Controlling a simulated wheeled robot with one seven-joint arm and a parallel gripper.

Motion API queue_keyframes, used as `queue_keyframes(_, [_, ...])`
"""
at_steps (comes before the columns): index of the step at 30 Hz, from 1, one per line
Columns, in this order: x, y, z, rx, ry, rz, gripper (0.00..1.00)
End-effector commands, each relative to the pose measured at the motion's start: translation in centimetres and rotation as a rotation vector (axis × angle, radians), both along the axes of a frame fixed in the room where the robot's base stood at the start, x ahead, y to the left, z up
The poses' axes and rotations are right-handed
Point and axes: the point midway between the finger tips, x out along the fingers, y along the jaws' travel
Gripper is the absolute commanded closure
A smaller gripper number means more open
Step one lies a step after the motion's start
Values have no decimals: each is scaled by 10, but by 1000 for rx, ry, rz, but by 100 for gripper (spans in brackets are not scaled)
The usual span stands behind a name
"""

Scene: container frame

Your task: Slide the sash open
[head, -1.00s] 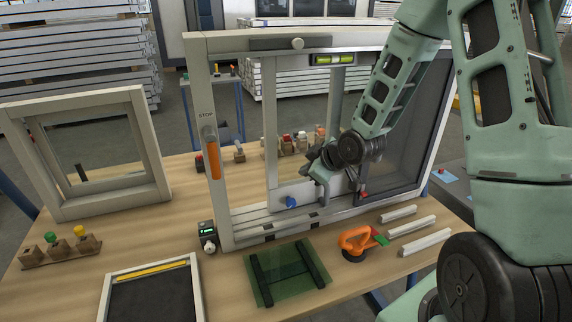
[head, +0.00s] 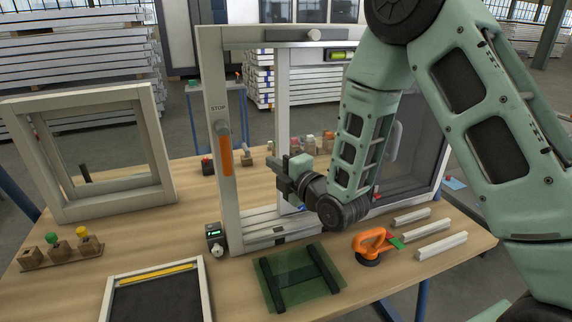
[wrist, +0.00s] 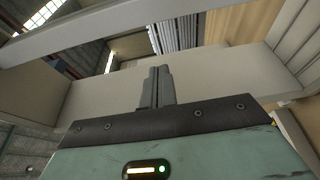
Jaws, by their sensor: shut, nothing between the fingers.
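The window frame (head: 218,120) stands upright on the workbench, with a pale left post marked STOP and carrying an orange strip (head: 227,158). Inside it is the pale upright stile of the sash (head: 283,110), standing apart from the left post with an open gap between. A grey glazed panel with an upright handle (head: 395,140) is at the right, partly behind my arm. My gripper (head: 277,181) is shut and empty in front of the sash's lower left part. In the wrist view its closed fingers (wrist: 156,82) point at a pale bar; contact cannot be told.
On the bench in front lie a green glass piece (head: 300,278), an orange suction lifter (head: 371,245) and white bars (head: 441,245). A smaller frame (head: 160,150) stands left; a small device (head: 214,238) is by the post.

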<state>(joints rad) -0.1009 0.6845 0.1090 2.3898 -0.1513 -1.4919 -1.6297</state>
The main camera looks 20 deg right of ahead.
Motion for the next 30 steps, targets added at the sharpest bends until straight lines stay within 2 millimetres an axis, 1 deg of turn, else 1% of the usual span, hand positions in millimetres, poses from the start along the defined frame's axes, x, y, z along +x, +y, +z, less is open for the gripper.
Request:
queue_keyframes(1, [11,4,4,1,-1,-1,100])
queue_keyframes(7, [49,17,4,2,0,-2,100])
queue_keyframes(10, [48,-2,3,0,4,-6,100])
queue_keyframes(15, [48,-18,1,0,2,-2,100])
queue_keyframes(19, [48,-23,0,1,1,-1,100])
queue_keyframes(30, [48,-26,-1,1,0,-1,100])
